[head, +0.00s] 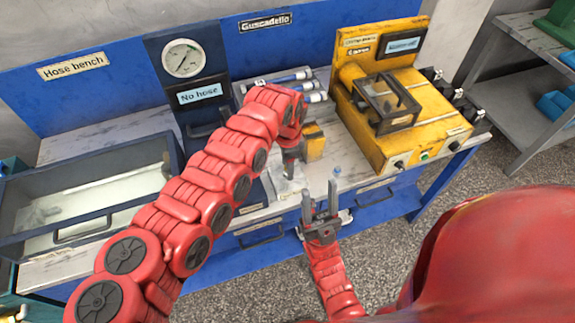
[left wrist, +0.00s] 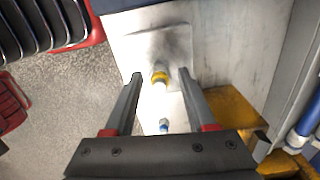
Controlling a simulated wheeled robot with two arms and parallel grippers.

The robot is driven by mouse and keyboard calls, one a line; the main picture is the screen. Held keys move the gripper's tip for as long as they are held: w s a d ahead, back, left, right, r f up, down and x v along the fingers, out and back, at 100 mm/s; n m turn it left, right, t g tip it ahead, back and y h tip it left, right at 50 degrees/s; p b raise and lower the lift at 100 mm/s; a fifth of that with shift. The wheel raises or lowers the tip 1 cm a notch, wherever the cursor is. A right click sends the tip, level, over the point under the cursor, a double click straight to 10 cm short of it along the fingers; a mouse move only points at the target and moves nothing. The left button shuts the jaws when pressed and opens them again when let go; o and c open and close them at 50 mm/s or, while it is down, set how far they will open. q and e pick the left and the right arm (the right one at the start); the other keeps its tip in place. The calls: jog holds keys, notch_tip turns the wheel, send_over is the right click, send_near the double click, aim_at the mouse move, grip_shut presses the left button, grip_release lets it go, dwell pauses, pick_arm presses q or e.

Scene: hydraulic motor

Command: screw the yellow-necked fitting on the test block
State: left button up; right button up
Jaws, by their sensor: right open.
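The yellow-necked fitting (left wrist: 160,78) shows in the left wrist view, end-on, over a pale grey plate or block (left wrist: 145,45); I cannot tell whether it is seated in it. In the head view the fitting is hidden by my left arm and gripper. My left gripper (left wrist: 160,74) is open, its fingers on either side of the fitting with gaps. In the head view my left gripper (head: 289,168) points down over a pale block (head: 285,190) on the bench. My right gripper (head: 320,195) is open and empty in front of the bench edge.
A blue-necked fitting (head: 337,170) stands near the bench's front edge, also in the left wrist view (left wrist: 164,125).

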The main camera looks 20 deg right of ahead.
pick_arm(q)
jog(key=shift+f, duration=0.1)
jog(key=n, duration=0.3)
jog(key=n+b, duration=0.1)
jog(key=n, duration=0.3)
jog(key=shift+f, duration=0.15)
jog(key=n+b, duration=0.1)
jog(key=n, duration=0.1)
jog(key=shift+n, duration=0.4)
jog(key=shift+r+n, duration=0.2)
jog(key=shift+n, duration=0.1)
